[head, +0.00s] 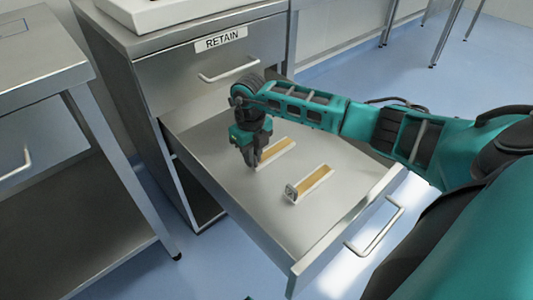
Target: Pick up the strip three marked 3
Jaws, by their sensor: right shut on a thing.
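My right gripper (253,160) points down into the open drawer and is shut on the left end of a strip (278,151). This strip is white-edged with a tan middle and lies on or just above the drawer floor; I cannot tell which. The gripper hides its end, so no mark on it can be read. A second, similar strip (310,184) lies nearer the drawer front, apart from the gripper. It has a small marked tag at its left end, too small to read surely. My left gripper is not in view.
The open drawer (235,193) has a raised front with a handle (376,228). Above it is a shut drawer labelled RETAIN (220,39). A metal table (35,70) stands at the left. The drawer floor around the strips is clear.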

